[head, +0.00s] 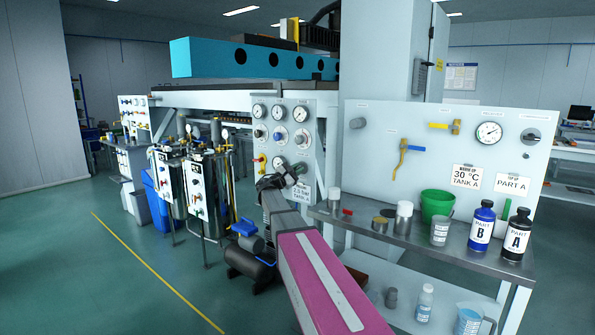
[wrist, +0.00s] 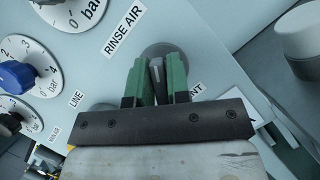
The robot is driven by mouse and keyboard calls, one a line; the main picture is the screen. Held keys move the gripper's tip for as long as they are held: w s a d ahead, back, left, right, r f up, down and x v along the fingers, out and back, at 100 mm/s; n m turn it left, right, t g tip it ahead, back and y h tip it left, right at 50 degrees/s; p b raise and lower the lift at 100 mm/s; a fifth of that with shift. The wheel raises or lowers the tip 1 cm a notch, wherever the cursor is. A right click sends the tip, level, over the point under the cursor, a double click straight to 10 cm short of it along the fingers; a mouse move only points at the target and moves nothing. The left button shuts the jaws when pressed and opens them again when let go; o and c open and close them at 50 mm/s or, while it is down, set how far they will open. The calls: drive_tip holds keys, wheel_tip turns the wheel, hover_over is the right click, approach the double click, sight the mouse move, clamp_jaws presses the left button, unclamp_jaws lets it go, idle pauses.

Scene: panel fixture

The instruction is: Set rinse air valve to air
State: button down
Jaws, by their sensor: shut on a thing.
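The rinse air valve (wrist: 160,49) is a grey round knob with a dark handle, on the light panel in the wrist view. The RINSE AIR label (wrist: 123,31) is on its upper left. Another label, partly hidden and ending in "NT", is on its lower right. My gripper (wrist: 157,80) has green fingers on both sides of the handle and is shut on it. In the head view my gripper (head: 296,170) is at the lower right of the gauge panel (head: 262,98) and hides the valve. The handle's exact pointing is hard to tell.
Pressure gauges (head: 302,114) and a blue regulator knob (wrist: 17,74) sit close to the valve. A grey cylindrical part (wrist: 300,40) is at the right in the wrist view.

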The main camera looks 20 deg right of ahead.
drive_tip(key=m+g, duration=0.1)
drive_tip(key=m, duration=0.2)
drive_tip(key=m+g, duration=0.1)
drive_tip(key=m, duration=0.2)
drive_tip(key=shift+f+m+g+y, duration=0.15)
drive_tip(key=shift+m+g+y, duration=0.25)
drive_tip(key=m, duration=0.2)
drive_tip(key=m+g+y, duration=0.1)
drive_tip(key=m, duration=0.1)
drive_tip(key=shift+s+f+m+y, duration=0.1)
drive_tip(key=shift+m+y, duration=0.2)
drive_tip(key=shift+m, duration=0.1)
drive_tip(key=c, duration=1.2)
unclamp_jaws()
drive_tip(key=shift+o, duration=0.2)
drive_tip(key=shift+a, duration=0.1)
drive_tip(key=v, duration=1)
drive_tip(key=shift+a, duration=0.3)
drive_tip(key=shift+s, duration=0.1)
